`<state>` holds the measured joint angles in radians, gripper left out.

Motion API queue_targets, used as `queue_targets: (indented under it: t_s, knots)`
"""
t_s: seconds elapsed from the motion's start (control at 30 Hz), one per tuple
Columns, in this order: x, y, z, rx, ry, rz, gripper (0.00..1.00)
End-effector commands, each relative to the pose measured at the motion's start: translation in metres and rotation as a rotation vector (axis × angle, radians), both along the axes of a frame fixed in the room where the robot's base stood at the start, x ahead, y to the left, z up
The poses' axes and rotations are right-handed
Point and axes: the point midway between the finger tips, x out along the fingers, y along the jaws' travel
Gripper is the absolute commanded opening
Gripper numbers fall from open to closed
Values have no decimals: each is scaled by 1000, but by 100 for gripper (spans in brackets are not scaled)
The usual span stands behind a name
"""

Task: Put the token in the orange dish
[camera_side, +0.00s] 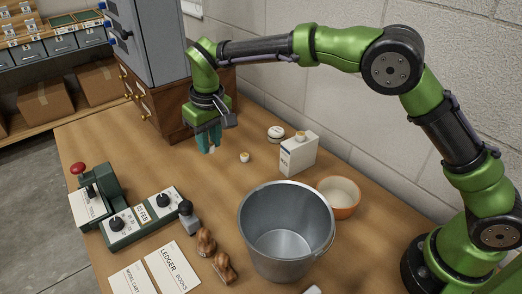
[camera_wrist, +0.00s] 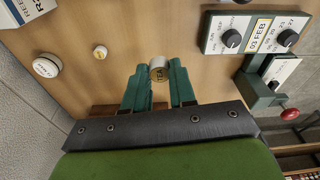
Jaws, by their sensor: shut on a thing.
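My gripper (camera_wrist: 157,76) is shut on the token (camera_wrist: 158,70), a small pale round piece with a yellowish lettered face. The token sits between the teal fingertips. In the side view my gripper (camera_side: 208,147) hangs above the back part of the table, pointing down, and the token is mostly hidden by the fingers. The orange dish (camera_side: 345,212) stands on the table to the right, behind the bucket, with a pale inside that looks empty. The dish is not in the wrist view.
A metal bucket (camera_side: 262,235) stands in front of the dish. A white box (camera_side: 297,157), a white round tin (camera_side: 276,132) and a small pale round piece (camera_side: 244,157) stand between my gripper and the dish. A green date device (camera_side: 143,218) and stamps (camera_side: 224,268) are at the front left.

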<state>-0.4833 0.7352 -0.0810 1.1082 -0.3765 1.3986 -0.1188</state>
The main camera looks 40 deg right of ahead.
Motion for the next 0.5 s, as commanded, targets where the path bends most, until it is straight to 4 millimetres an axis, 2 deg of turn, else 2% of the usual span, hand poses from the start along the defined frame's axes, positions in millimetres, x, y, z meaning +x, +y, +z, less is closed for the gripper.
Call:
queue_targets:
  t_s: [0.03,0.1,0.2,0.37,0.5]
  knots:
    - [-2,-19,17,1,-5,-30,0]
    - [-11,-47,34,2,-4,-61,0]
    - [-33,-86,52,2,-2,-95,0]
    - [-79,-139,63,1,-1,-121,0]
    - [-125,-174,58,1,-1,-128,0]
